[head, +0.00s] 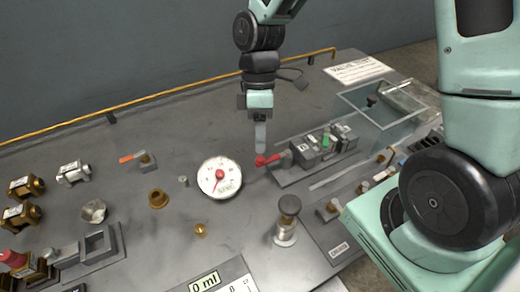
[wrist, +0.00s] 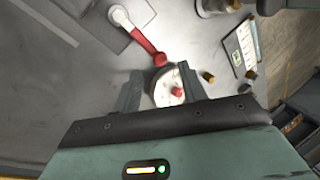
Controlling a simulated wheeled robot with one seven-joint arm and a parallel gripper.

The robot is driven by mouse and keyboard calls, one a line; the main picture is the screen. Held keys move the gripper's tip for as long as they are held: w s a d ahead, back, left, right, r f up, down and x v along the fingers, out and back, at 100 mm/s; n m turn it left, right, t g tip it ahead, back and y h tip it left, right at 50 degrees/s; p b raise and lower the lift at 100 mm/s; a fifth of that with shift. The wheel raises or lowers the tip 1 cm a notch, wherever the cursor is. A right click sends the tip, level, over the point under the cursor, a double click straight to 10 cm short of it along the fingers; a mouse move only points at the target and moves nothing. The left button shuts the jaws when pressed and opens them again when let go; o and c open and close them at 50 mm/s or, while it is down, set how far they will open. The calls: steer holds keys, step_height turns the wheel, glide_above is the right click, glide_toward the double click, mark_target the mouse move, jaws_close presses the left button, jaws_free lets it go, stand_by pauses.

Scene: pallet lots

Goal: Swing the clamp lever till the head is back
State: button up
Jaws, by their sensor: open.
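The clamp lever (head: 267,160) is a short red handle at the left end of a dark grey clamp unit (head: 310,150). It also shows in the wrist view as a red bar (wrist: 146,42) with a rounded red end and a pale pivot. My gripper (head: 260,148) is open and points down just above the lever in the head view. In the wrist view my gripper (wrist: 160,80) has its two fingers apart, with the lever's red end just beyond them. I see no contact with the lever. The clamp's head is not clear to me.
A white dial gauge (head: 220,177) stands left of the lever. A plunger-like post (head: 287,220) is in front. A clear bin (head: 385,108) sits behind right. An orange-handled part (head: 138,158) and brass fittings (head: 25,187) lie left. The grey bench (head: 200,125) is bare behind the gauge.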

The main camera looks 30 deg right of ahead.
mark_target(274, 156)
steer(key=shift+x, duration=2.1)
steer(key=shift+c, duration=0.3)
